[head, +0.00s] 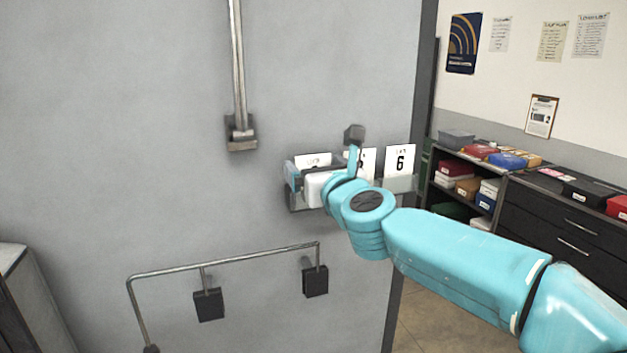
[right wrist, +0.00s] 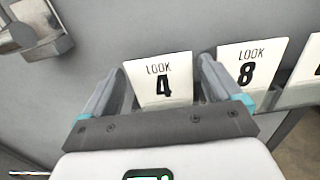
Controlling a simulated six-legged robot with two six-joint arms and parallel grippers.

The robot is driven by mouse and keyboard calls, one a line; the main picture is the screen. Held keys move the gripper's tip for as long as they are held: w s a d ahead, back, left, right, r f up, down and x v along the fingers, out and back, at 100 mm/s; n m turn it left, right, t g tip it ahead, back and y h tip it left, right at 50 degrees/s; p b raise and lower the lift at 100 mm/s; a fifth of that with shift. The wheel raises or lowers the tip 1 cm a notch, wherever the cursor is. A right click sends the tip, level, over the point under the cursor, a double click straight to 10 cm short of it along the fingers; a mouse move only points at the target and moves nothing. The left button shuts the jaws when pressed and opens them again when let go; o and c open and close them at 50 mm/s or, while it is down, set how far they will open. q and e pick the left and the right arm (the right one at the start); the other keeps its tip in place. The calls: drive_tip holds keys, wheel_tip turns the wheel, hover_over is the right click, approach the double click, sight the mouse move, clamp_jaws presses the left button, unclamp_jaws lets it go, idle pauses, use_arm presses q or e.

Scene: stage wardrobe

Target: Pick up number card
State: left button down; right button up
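White number cards stand in a grey wall rack (head: 400,184). In the right wrist view, the card reading "LOOK 4" (right wrist: 164,80) stands between the two fingers of my right gripper (right wrist: 161,66), which is open around it. No clear contact shows. The card "LOOK 8" (right wrist: 252,66) is just right of the right finger. In the head view, my right gripper (head: 318,172) is at the rack's left end; the top of the left card (head: 314,160) shows above it. The card with a 6 (head: 400,160) stands at the right; the middle card is partly hidden. My left gripper is out of view.
A vertical metal rail with a bracket (head: 241,135) is on the grey wall, up and left of the rack. A bent metal bar (head: 225,264) stands out below. The wall ends just right of the rack; shelves with boxes (head: 465,167) are beyond.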

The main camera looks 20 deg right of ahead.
drive_tip(key=c, duration=0.5)
drive_tip(key=shift+f, duration=0.1)
drive_tip(key=shift+c, duration=1.2)
wheel_tip(320, 180, up, 10)
drive_tip(key=p, duration=0.7)
